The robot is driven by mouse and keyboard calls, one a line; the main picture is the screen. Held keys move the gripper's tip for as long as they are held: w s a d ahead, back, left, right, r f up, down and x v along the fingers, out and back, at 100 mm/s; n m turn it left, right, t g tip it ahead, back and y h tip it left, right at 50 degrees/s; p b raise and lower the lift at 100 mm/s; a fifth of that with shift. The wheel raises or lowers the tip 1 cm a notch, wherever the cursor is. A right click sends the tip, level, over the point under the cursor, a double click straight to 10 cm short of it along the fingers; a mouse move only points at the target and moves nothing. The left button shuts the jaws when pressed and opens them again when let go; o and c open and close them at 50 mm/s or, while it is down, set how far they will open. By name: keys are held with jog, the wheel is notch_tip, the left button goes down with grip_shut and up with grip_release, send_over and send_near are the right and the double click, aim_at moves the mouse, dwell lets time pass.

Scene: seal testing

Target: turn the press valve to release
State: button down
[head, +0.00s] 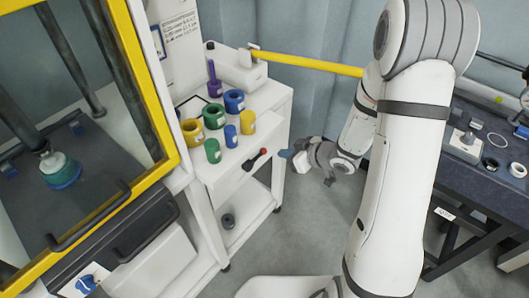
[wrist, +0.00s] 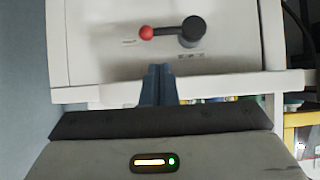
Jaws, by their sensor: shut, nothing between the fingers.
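A lever valve with a black hub (wrist: 192,31) and a red ball knob (wrist: 146,32) is on a white panel in the wrist view. Its arm lies level, with the knob left of the hub. In the head view the lever (head: 257,159) is on the front of the white cart, red end up and to the right. My gripper (head: 286,154) is just right of the red knob there. Its blue fingers (wrist: 158,85) are together and empty, below the lever in the wrist view, apart from it in the picture. The small labels by the lever are unreadable.
The white cart's top (head: 265,112) carries several blue, green, yellow and purple cups and rings. A yellow-framed press (head: 163,100) stands at left with a teal part (head: 60,168) inside. A dark bench (head: 460,180) is at right. Grey floor (head: 290,235) is clear between.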

aim_at(265, 152)
jog(key=x, duration=1)
